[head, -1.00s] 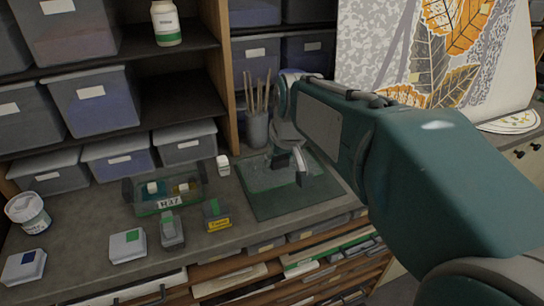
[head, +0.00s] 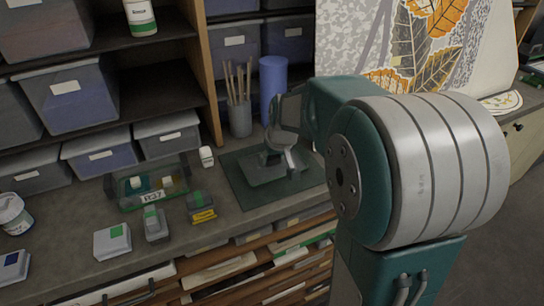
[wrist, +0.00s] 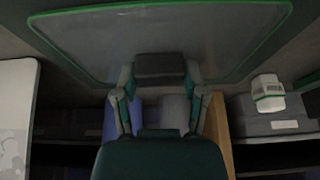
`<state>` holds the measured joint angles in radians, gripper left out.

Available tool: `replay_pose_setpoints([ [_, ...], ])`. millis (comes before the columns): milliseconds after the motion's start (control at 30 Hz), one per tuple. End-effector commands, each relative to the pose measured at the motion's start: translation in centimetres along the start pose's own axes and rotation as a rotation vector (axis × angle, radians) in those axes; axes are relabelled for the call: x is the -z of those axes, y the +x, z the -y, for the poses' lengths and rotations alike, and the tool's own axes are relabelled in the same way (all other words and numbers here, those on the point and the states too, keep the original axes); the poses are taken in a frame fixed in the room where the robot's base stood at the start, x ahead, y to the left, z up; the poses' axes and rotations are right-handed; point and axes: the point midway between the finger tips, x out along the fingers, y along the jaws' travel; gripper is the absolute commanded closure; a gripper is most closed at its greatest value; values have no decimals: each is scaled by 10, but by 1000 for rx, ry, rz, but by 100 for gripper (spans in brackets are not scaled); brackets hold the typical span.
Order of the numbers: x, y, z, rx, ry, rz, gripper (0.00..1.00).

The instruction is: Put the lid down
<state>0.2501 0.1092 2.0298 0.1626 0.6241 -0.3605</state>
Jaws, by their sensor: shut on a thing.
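The lid (wrist: 100,38) is a grey, see-through panel with a green rim, filling the top of the wrist view. My gripper (head: 276,157) is shut on the lid's middle from above. In the wrist view my gripper (wrist: 160,70) meets at a dark block there. A clear, open-topped box (head: 120,200) marked R37 stands left of the mat, with small jars inside.
A small white bottle (head: 206,157) stands by the mat's back left corner. A brush pot (head: 240,121) and a blue cylinder (head: 273,80) stand behind the mat. Several small containers, including a yellow-labelled one (head: 202,209), stand along the front left. A leaf-patterned panel (head: 400,45) rises behind right.

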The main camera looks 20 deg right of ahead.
Motion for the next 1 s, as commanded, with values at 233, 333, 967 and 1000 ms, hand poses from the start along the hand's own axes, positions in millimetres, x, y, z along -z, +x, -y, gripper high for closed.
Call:
replay_pose_setpoints([
  [233, 0, 1, 2, -1, -2, 0, 17],
  [333, 0, 1, 2, 0, -2, 0, 10],
  [967, 2, -42, 1, -2, 0, -6, 10],
  [1000, 1, -51, 1, -2, 0, -5, 10],
])
